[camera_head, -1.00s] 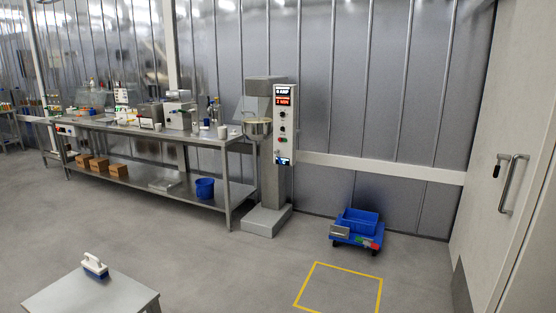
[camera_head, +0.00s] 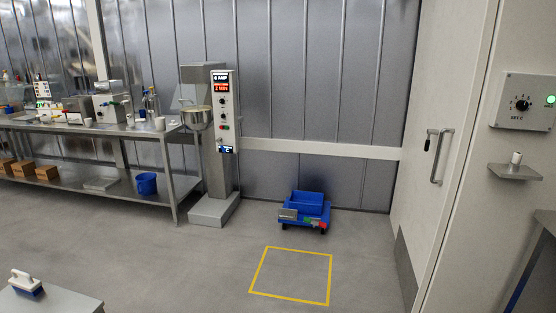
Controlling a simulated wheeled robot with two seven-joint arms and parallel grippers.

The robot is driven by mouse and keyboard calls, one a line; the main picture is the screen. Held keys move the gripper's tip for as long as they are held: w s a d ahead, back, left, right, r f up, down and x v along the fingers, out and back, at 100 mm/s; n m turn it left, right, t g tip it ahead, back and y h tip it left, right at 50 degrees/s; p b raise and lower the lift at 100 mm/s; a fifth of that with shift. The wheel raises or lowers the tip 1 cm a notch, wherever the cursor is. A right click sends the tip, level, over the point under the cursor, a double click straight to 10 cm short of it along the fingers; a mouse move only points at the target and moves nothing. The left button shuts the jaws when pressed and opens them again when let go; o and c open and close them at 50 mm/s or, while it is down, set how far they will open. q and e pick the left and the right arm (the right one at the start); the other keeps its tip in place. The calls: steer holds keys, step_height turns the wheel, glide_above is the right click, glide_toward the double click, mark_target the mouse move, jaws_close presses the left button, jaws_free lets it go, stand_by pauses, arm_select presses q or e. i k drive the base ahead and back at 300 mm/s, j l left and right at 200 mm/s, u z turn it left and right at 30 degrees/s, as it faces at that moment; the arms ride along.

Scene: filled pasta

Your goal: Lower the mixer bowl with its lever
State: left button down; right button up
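The mixer (camera_head: 205,140) is a grey floor-standing column left of centre, on a flat grey base. Its steel bowl (camera_head: 197,119) hangs at the left of the column, with pale contents at its top. A white control panel (camera_head: 225,112) with lit displays and buttons faces the room on its right side. The lever cannot be made out at this distance. Neither of my grippers is in view.
A long steel table (camera_head: 80,128) stands left of the mixer, with a blue bucket (camera_head: 146,183) on its lower shelf. A blue cart (camera_head: 304,210) stands right of it. A yellow floor square (camera_head: 290,276) is empty. A small table (camera_head: 50,300) is at front left.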

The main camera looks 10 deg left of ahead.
mark_target(219, 139)
steer(key=i+j+u, duration=0.35)
steer(key=i, duration=0.5)
steer(key=i+u, duration=0.35)
steer(key=i, duration=1.2)
steer(key=i+z, duration=0.15)
steer(key=i, duration=0.5)
steer(key=i+j, duration=0.15)
steer(key=i, duration=0.5)
steer(key=i+z, duration=0.1)
steer(key=i, duration=0.6)
steer(key=i+j+z, duration=0.15)
steer(key=i, duration=0.15)
steer(key=i+j+z, duration=0.15)
steer(key=i+l, duration=0.05)
steer(key=i, duration=0.05)
